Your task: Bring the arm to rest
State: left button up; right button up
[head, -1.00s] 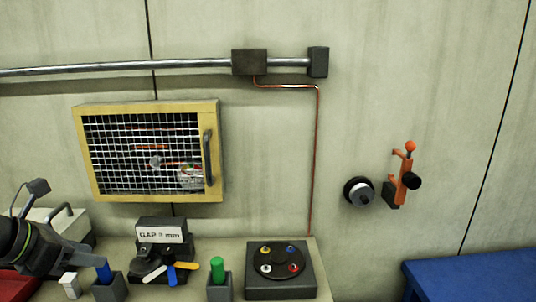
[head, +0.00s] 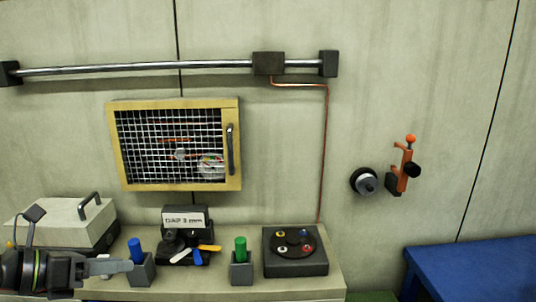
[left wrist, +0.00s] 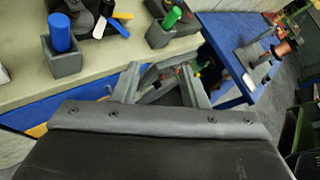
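My left gripper (head: 122,266) comes in at the lower left of the head view, in front of the bench top, its fingers pointing right. In the left wrist view its two fingers (left wrist: 160,72) stand apart with nothing visibly held between them. The blue peg in its grey block (head: 142,268) is just beyond the fingertips in the head view; it also shows at the upper left of the left wrist view (left wrist: 61,52). My right gripper is not in view.
The bench carries a green peg in a block (head: 241,262), a gap gauge stand (head: 186,222), a box with coloured terminals (head: 296,263) and a pale case (head: 62,225). A mesh-fronted cabinet (head: 235,150) and orange lever (head: 405,168) are on the wall. A blue table (head: 475,270) stands right.

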pick_arm(q)
jog(key=s+a+f+n+t+y, duration=0.3)
jog(key=a+f+n+y, duration=0.35)
jog(key=n, duration=1.05)
jog(key=s+a+f+n+t+y, duration=0.2)
jog(key=s+a+f+n+y, duration=0.2)
jog(key=f+n+y, duration=0.85)
jog(key=s+d+f+n+g+h, duration=0.4)
jog(key=s+d+f+n+g, duration=0.15)
jog(key=s, duration=0.25)
jog(key=s+d+f+n+g+h, duration=0.4)
jog(key=s+d+f+n+g, duration=0.15)
jog(key=s, duration=0.25)
notch_tip(320, 180, down, 27)
jog(key=s+a+g, duration=0.1)
jog(key=a, duration=0.1)
jog(key=s+d+f+g+h, duration=0.1)
jog(key=s+f, duration=1.3)
jog(key=shift+s+d+f, duration=0.25)
jog(key=shift+s+d, duration=0.05)
jog(key=shift+s, duration=0.05)
